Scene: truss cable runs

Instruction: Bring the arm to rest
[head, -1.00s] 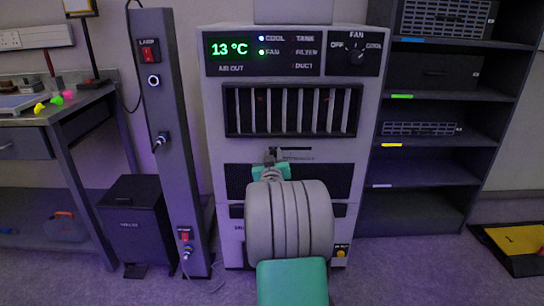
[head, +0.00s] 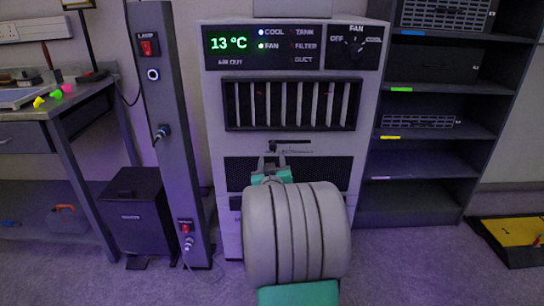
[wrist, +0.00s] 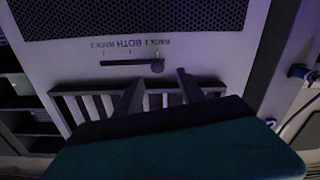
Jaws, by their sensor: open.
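My gripper (head: 272,160) is open and empty in front of the lower face of the grey cooling unit (head: 212,110). Its two fingers also show apart in the wrist view (wrist: 158,90), pointing at the panel. A slider knob (wrist: 157,66) sits at one end of a slot marked RACK 1, BOTH, RACK 2, near the fingertips. I see no contact between fingers and knob. My arm's thick grey links hide the lower middle of the unit in the head view.
A grey post (head: 172,120) with switches and plugged cables stands left of the unit, beside a black bin (head: 135,220) and a workbench (head: 60,107). A dark shelf rack (head: 425,165) stands right. A yellow floor panel (head: 512,232) lies at far right.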

